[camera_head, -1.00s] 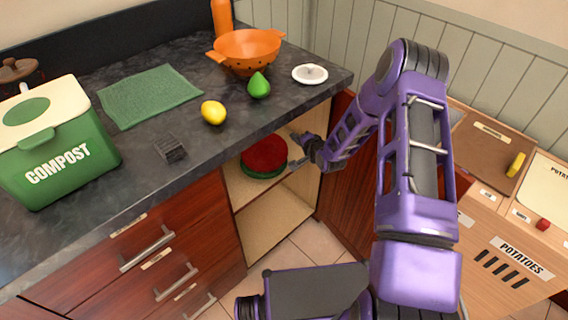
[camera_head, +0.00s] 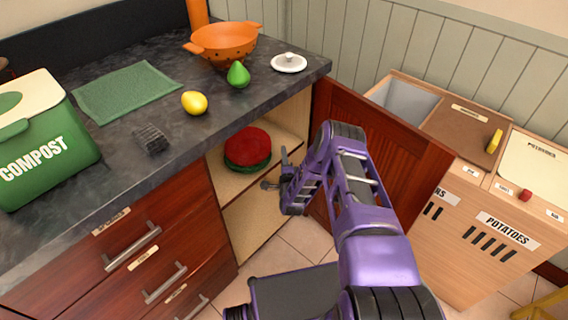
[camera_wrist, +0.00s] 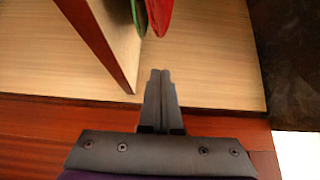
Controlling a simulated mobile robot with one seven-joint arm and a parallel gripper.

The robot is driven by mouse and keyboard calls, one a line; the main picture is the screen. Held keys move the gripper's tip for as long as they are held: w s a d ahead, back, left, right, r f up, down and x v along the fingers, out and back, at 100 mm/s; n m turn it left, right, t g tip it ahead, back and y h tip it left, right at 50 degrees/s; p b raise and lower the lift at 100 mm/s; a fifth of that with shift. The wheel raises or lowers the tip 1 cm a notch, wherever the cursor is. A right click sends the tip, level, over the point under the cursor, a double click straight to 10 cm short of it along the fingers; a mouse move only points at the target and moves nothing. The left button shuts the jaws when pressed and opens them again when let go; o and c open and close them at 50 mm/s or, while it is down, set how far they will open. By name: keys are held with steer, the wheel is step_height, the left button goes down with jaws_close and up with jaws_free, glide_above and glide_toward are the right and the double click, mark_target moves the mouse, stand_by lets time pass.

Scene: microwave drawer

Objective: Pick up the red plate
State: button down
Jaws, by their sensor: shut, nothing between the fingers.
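The red plate (camera_head: 250,142) lies on top of a green plate (camera_head: 242,166) on the shelf inside the open cabinet under the counter. My gripper (camera_head: 268,184) is at the cabinet opening, to the right of and lower than the plates in the head view. In the wrist view the gripper (camera_wrist: 160,73) has its two fingers together and empty. The rim of the red plate (camera_wrist: 160,14) and the green plate (camera_wrist: 138,14) show at the top edge of that view, apart from the fingertips. Most of both plates is outside the wrist view.
The shelf board (camera_wrist: 105,35) lies left of the fingers in the wrist view. The open cabinet door (camera_head: 385,150) stands right of my arm.

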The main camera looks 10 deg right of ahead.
steer(key=w, duration=0.3)
steer(key=shift+w+d+f+b, duration=0.1)
steer(key=shift+w+d+b, duration=0.05)
steer(key=shift+w+b, duration=0.2)
steer(key=a, duration=0.2)
steer(key=shift+s+a, duration=0.55)
steer(key=shift+a, duration=0.4)
